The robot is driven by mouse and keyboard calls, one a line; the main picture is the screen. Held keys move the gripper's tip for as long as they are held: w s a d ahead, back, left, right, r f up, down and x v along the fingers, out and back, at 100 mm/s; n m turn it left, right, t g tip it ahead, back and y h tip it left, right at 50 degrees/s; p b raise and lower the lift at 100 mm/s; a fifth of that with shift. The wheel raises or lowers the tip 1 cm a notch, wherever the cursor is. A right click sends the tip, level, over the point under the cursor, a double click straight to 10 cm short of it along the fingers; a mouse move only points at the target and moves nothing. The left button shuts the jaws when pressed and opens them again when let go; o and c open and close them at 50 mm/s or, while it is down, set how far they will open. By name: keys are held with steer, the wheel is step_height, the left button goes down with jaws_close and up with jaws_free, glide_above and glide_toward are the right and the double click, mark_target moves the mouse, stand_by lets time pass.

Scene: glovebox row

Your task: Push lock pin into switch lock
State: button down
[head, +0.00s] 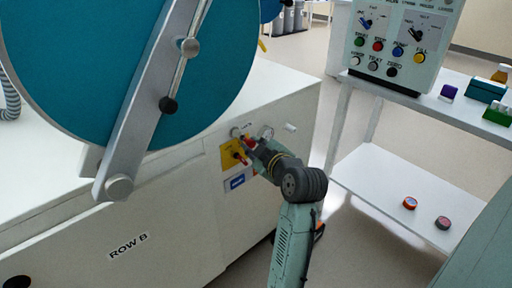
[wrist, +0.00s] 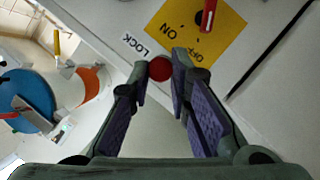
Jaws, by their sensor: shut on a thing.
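The lock pin (wrist: 160,69) shows as a round red head between my fingertips, beside the LOCK label (wrist: 135,44). My gripper (wrist: 161,73) is shut on it, close to the panel face; it also shows in the head view (head: 254,144). The pin's shaft and the hole of the lock are hidden behind the head, so I cannot tell how deep the pin sits. The switch is a yellow plate (wrist: 226,38) marked ON and OFF with a red handle (wrist: 208,16); in the head view the plate (head: 229,151) is just left of my gripper.
A white cabinet (head: 170,185) marked ROW B carries the switch and a large teal round door (head: 65,60) with a grey bar. A gauge (head: 267,132) is near the gripper. At right stand a button panel (head: 400,45) and a white shelf (head: 385,180) with small round items.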

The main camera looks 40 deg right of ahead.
steer(key=shift+w+a, duration=0.1)
steer(key=shift+w, duration=0.45)
steer(key=c, duration=1.4)
jaws_free()
steer(key=v, duration=1.2)
steer(key=shift+f, duration=0.1)
